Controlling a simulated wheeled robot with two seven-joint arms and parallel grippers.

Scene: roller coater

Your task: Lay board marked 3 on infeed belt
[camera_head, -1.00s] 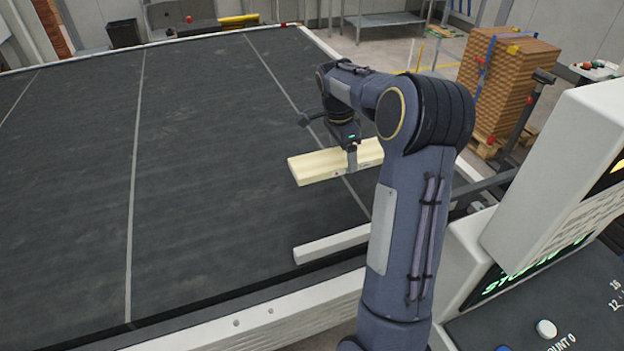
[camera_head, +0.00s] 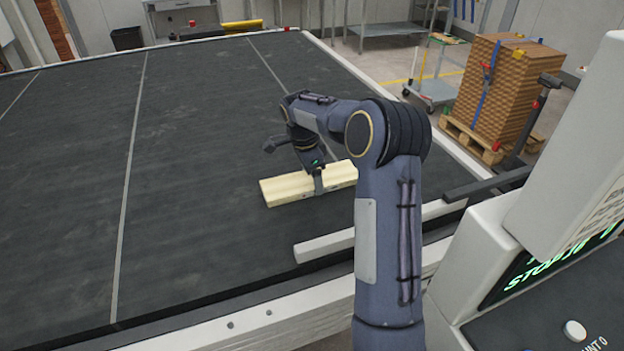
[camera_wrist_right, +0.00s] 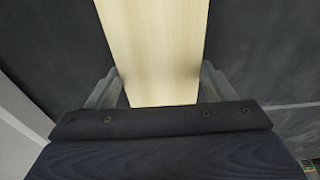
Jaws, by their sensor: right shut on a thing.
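A pale wooden board (camera_head: 288,189) is at the right part of the dark infeed belt (camera_head: 190,190). My right gripper (camera_head: 318,186) is shut on the board, one finger showing on its near side. In the right wrist view the board (camera_wrist_right: 158,50) runs away between the two fingers of the right gripper (camera_wrist_right: 160,92). Its right end is partly hidden behind my arm. I cannot read a number on it, and I cannot tell whether it touches the belt. My left gripper is not in view.
A light guide bar (camera_head: 325,245) lies near the belt's front edge. A white control cabinet (camera_head: 575,170) stands at the right. A pallet stack of brown boards (camera_head: 505,85) is behind it. The belt's left and middle are clear.

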